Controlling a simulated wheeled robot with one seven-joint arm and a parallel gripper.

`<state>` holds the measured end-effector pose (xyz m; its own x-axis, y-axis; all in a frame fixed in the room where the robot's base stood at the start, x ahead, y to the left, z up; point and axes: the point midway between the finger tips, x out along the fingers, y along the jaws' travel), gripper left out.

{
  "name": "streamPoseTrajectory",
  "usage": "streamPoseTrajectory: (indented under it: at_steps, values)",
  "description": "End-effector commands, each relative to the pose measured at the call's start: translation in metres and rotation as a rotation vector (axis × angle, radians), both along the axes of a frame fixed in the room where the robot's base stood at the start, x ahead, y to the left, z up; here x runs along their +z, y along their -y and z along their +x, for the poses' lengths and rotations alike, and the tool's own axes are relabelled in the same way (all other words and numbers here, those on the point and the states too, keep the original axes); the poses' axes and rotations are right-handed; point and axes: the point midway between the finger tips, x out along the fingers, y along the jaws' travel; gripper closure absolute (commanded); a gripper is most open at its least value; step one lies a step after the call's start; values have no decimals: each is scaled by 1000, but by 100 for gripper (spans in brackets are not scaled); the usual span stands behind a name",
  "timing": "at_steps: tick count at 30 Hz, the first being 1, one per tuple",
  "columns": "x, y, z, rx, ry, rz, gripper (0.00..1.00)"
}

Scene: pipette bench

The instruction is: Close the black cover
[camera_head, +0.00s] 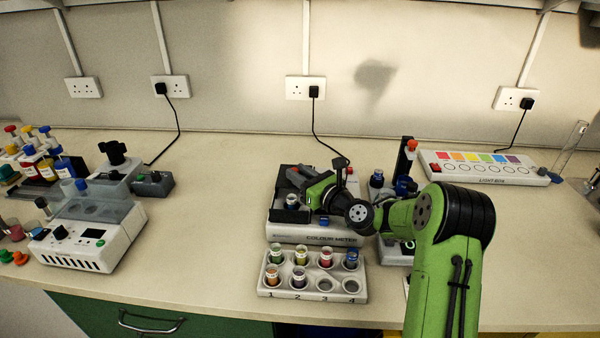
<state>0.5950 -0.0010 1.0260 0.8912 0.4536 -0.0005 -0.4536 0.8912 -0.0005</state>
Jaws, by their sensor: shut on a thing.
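The colour meter (318,239) is a pale box with a dark top, on the bench at the middle. Its black cover (287,184) shows as a dark panel at the upper left of the meter, partly hidden by my gripper. A vial (292,202) with a pale rim stands in the meter in front of the cover, so the cover is open. My gripper (297,178) reaches in from the right, low over the meter. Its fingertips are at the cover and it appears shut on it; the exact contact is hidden.
A vial rack (312,292) with several coloured vials stands just in front of the meter. Dark-topped equipment (405,185) stands to its right, partly behind my arm. A light box (480,167) lies at back right. Another instrument (88,240) stands at left. The bench between is clear.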

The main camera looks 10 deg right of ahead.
Motion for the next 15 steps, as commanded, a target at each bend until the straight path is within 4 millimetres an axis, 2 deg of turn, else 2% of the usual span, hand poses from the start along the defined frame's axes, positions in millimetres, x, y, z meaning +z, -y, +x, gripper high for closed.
streamPoseTrajectory:
  at_steps: [2, 3, 7, 15]
  values:
    - [0, 0, 0, -1, 1, 0, 100]
    - [0, 0, 0, -1, 1, 0, 72]
    - [0, 0, 0, -1, 0, 1, 52]
    - [0, 0, 0, 0, 0, 1, 50]
